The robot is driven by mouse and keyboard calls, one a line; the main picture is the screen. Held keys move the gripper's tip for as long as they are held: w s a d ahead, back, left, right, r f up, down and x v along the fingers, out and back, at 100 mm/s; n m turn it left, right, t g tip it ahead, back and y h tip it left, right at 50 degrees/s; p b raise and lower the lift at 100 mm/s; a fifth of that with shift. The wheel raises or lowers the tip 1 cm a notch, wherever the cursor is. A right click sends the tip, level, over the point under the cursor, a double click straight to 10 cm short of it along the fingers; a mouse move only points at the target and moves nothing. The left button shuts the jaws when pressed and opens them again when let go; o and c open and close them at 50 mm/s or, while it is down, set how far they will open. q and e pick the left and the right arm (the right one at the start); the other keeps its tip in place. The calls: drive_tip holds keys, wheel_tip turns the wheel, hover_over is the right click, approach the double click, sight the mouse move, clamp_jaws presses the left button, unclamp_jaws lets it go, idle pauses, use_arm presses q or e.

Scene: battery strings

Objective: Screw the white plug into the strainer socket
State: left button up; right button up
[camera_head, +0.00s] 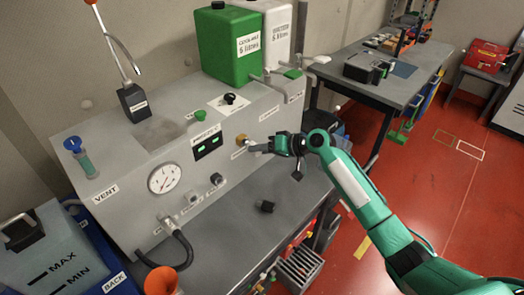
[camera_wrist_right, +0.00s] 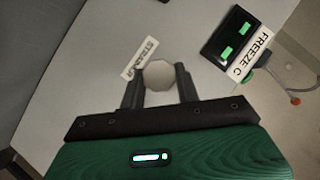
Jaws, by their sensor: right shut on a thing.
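My right gripper (camera_head: 254,147) reaches in from the right to the front face of the grey console. It is shut on the white plug (camera_wrist_right: 159,75), whose pale, many-sided face shows between the two fingers in the right wrist view. The plug is right beside the STRAINER label (camera_wrist_right: 140,59). A brass-coloured fitting (camera_head: 241,140) shows just left of the fingertips in the head view. The strainer socket itself is hidden behind the plug and fingers, so I cannot tell how deep the plug sits. My left gripper is out of view.
The grey console (camera_head: 130,205) carries a round gauge (camera_head: 164,179), a lit green display (camera_head: 207,142) and a hose (camera_head: 178,245). A small dark part (camera_head: 265,206) lies on the bench below. Green (camera_head: 226,45) and white (camera_head: 277,30) canisters stand on top.

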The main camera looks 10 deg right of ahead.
drive_tip(key=shift+w+a+b, duration=0.45)
drive_tip(key=shift+w+a, duration=0.1)
drive_tip(key=shift+w, duration=0.35)
drive_tip(key=shift+f+m+y+b, duration=0.15)
drive_tip(key=shift+m+y+b, duration=0.15)
drive_tip(key=shift+m+b, duration=0.15)
drive_tip(key=shift+m+y+b, duration=0.45)
drive_tip(key=shift+y+b, duration=0.15)
drive_tip(key=shift+y, duration=0.1)
